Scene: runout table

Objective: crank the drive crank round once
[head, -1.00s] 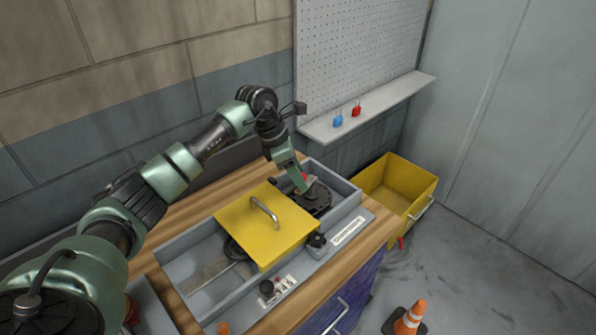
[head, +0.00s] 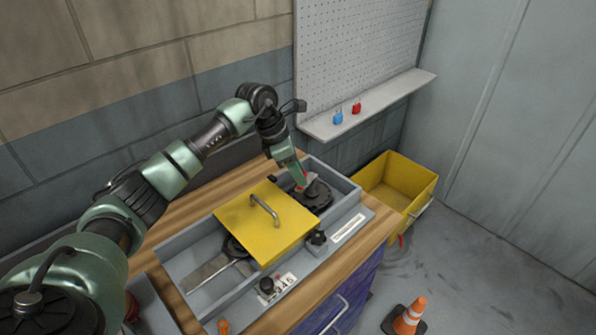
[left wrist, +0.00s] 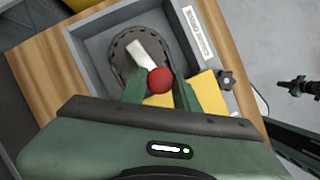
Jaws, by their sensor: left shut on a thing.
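The drive crank shows in the head view as a dark round disc (head: 320,196) in the far right compartment of the grey tray. In the left wrist view its pale arm (left wrist: 146,52) runs to a red ball knob (left wrist: 160,80). My left gripper (head: 301,184) is shut on this knob, its green fingers on both sides of it in the left wrist view (left wrist: 160,88). A dark jointed shape (left wrist: 300,86) at the right edge of the left wrist view may be my right arm; its jaws cannot be made out.
A yellow cover (head: 250,232) with a metal handle lies over the tray's middle. A black knob (head: 317,238) and a white label stand on the front rim. A yellow bin (head: 408,180) stands to the right, an orange cone (head: 408,318) on the floor.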

